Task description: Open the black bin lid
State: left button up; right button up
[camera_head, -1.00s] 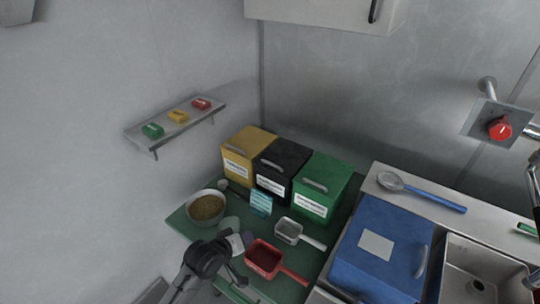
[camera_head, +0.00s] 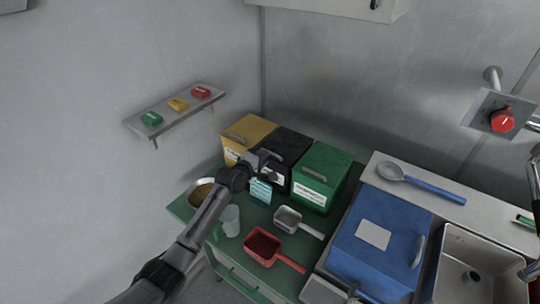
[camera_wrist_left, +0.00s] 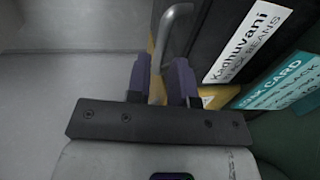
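The black bin (camera_head: 291,142) stands between the yellow and green bins on the green table, and its lid looks shut. My left gripper (camera_head: 268,160) is in front of it and hides part of its front and its handle. In the left wrist view the bin's dark front (camera_wrist_left: 212,28) carries a white black-beans label (camera_wrist_left: 248,38). Its grey curved handle (camera_wrist_left: 172,28) shows just beyond the gap between my left fingertips (camera_wrist_left: 161,68). The fingers are apart, and no contact with the handle is clear. My right gripper is not visible.
The yellow bin (camera_head: 242,131) and green bin (camera_head: 322,172) flank the black one closely. A teal card (camera_head: 260,192) stands in front. A grey scoop (camera_head: 289,218), red scoop (camera_head: 262,246), clear cup (camera_head: 230,220) and bowl (camera_head: 199,190) crowd the table. A blue bin (camera_head: 385,215) is at the right.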

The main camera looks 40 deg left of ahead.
pick_arm(q)
jog(key=shift+w+a+f+b, duration=0.1)
jog(key=shift+w+f+b, duration=0.1)
jog(key=shift+w, duration=0.55)
jog(key=shift+w+f+b, duration=0.1)
jog(key=shift+w+b, duration=0.05)
jog(key=shift+w, duration=0.6)
jog(key=shift+w+a+f+b, duration=0.1)
jog(key=shift+w+f+b, duration=0.1)
jog(key=shift+w, duration=0.55)
jog(key=shift+d, duration=0.1)
grip_shut()
